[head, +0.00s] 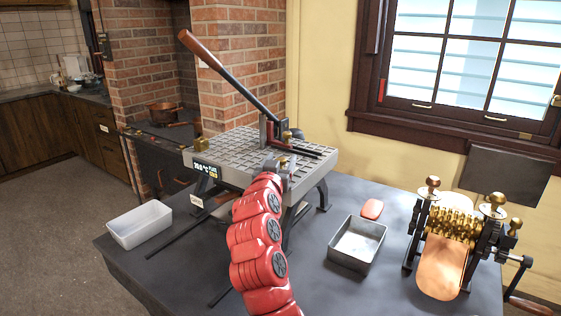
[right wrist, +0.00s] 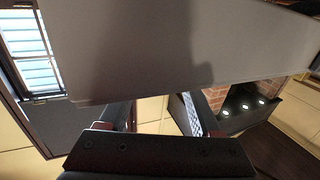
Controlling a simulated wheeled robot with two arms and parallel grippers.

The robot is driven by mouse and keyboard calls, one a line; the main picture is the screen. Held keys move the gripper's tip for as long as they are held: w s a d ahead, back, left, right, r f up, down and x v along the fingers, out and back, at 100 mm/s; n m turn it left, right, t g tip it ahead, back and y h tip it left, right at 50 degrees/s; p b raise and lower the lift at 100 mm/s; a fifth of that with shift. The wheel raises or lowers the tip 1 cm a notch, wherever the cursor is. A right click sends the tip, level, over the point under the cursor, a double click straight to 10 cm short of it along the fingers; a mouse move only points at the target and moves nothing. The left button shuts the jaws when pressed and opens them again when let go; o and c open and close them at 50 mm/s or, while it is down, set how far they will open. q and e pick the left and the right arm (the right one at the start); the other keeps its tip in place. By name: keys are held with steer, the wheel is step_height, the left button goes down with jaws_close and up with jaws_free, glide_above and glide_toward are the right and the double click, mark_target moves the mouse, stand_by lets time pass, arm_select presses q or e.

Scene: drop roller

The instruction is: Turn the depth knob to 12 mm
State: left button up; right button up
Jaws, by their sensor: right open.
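A black-framed press (head: 258,155) with a grooved grey plate stands on the dark table. A brass knob (head: 200,145) sits at its left corner, and another small brass knob (head: 287,136) is by the lever's base. I cannot tell which knob is for depth, and no millimetre scale is readable. A small lit display (head: 206,170) is on the front edge, too small to read fully. My right gripper (head: 287,162) is open at the plate's front edge, partly hidden by my red arm. In the right wrist view a grey panel (right wrist: 180,50) covers its fingertips. My left gripper is not in view.
A roller machine (head: 450,228) with brass knobs, a crank and a copper-coloured tongue stands at the right. A grey metal tray (head: 358,243) and an orange-red piece (head: 372,208) lie between. A white bin (head: 139,224) is at the left. The press lever (head: 228,75) rises up-left.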

steer(key=v, duration=1.7)
steer(key=shift+s+b, duration=0.2)
steer(key=shift+b, duration=0.1)
